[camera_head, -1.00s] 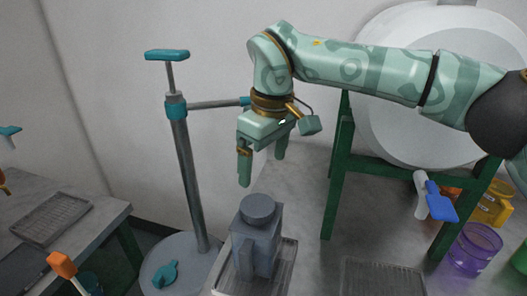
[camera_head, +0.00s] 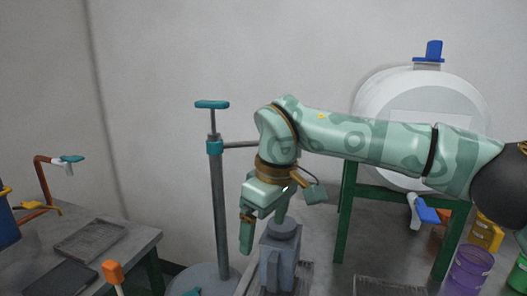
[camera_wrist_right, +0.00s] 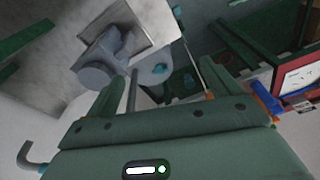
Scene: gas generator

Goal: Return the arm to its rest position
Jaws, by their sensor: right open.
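My right arm (camera_head: 365,140) reaches in from the right in the head view. Its gripper (camera_head: 264,232) hangs fingers down, open, with nothing between the fingers. In the head view it overlaps the cap of a grey canister (camera_head: 282,262), one fingertip left of the cap. The wrist view shows the two spread fingers (camera_wrist_right: 160,82) with the canister (camera_wrist_right: 105,62) beyond them, apart from them. My left gripper is in neither view.
A stand with a teal handle (camera_head: 212,104) rises left of the arm. A green frame with a white round vessel (camera_head: 375,100) stands behind it. A purple container (camera_head: 468,268) is at right. A side table (camera_head: 140,245) is at left.

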